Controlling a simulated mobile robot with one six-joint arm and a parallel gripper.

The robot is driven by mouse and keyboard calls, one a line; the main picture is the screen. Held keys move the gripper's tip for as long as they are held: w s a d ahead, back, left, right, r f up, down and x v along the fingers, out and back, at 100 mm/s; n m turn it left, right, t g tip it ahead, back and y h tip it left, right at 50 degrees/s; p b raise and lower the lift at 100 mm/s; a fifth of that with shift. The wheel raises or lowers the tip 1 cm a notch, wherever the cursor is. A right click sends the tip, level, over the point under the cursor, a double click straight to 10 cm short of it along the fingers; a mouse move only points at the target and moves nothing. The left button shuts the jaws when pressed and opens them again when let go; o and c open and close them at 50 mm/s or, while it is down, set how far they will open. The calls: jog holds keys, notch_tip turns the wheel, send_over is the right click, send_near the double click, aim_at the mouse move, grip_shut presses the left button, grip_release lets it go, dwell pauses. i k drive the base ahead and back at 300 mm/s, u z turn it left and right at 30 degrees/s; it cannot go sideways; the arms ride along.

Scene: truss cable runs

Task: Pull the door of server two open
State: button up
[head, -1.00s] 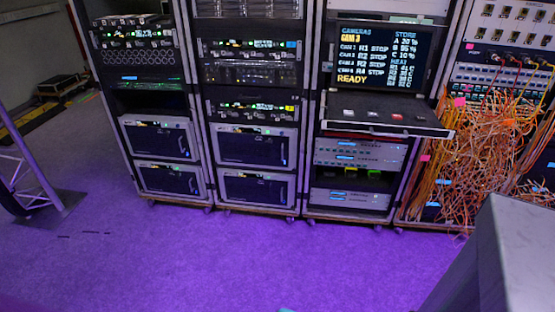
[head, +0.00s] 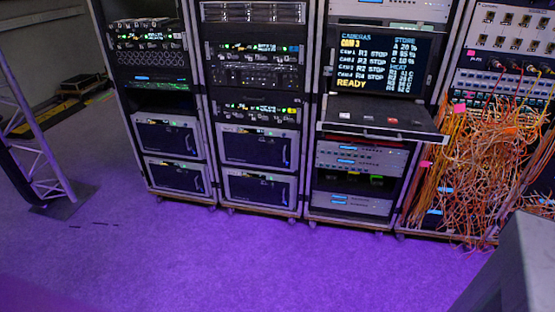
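Several dark-fronted server boxes with silver frames sit low in the two left racks. The left rack holds an upper box (head: 165,138) and a lower box (head: 172,177). The second rack holds an upper box (head: 250,147) and a lower box (head: 255,189). Their front doors look shut, each with a dark upright handle towards the right side. I cannot read which one is server two. My gripper is not in view.
A third rack has a camera screen (head: 380,62) above a pulled-out shelf (head: 380,122) that juts forward. Orange cables (head: 490,170) spill from the right rack to the floor. A truss leg (head: 40,150) stands at left. The purple floor (head: 240,260) before the racks is clear.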

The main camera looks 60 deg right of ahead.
aim_at(249, 148)
jog(key=z, duration=0.15)
jog(key=i, duration=0.95)
jog(key=u, duration=0.1)
